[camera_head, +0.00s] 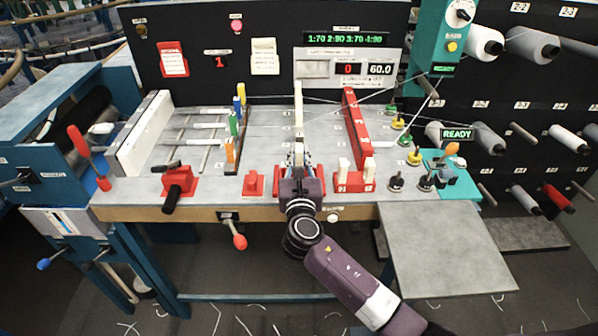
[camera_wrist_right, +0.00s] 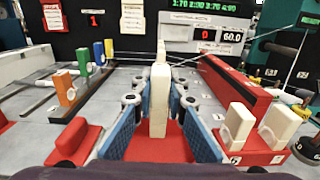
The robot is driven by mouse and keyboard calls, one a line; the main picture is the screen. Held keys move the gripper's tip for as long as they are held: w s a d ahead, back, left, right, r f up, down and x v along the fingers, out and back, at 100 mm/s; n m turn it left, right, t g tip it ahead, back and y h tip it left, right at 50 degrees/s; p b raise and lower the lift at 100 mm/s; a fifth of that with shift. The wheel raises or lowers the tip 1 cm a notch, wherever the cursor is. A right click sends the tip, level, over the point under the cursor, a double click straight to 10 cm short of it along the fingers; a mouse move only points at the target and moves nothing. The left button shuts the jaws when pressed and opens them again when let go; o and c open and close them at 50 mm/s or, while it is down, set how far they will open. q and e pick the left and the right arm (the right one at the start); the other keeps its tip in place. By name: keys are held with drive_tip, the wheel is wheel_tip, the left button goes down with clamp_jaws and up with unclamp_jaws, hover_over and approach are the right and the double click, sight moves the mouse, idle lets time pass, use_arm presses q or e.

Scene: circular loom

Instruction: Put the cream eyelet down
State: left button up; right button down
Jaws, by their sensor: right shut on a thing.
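My right gripper (camera_head: 298,160) is over the middle of the grey worktop, its fingers pointing away from me. In the right wrist view its two blue-padded fingers (camera_wrist_right: 160,115) are shut on a cream eyelet (camera_wrist_right: 159,98), which stands upright between them. A red surface (camera_wrist_right: 160,149) shows below the eyelet; I cannot tell whether they touch. Two more cream eyelets (camera_head: 343,165) stand in a red block (camera_head: 354,184) to the right; they also show in the right wrist view (camera_wrist_right: 239,122). My left gripper is not in view.
Orange, green, blue and yellow pieces stand along a dark rail (camera_head: 233,165) to the left. A small red block (camera_head: 253,184) sits at the front edge.

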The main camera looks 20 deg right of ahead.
drive_tip(key=shift+f, duration=0.8)
wheel_tip(320, 180, down, 4)
drive_tip(key=shift+r+b, duration=0.25)
drive_tip(key=shift+b, duration=0.1)
drive_tip(key=shift+f, duration=0.35)
drive_tip(key=c, duration=2)
unclamp_jaws()
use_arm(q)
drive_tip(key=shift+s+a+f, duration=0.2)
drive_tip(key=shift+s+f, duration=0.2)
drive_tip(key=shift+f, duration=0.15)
use_arm(e)
drive_tip(key=shift+o, duration=0.3)
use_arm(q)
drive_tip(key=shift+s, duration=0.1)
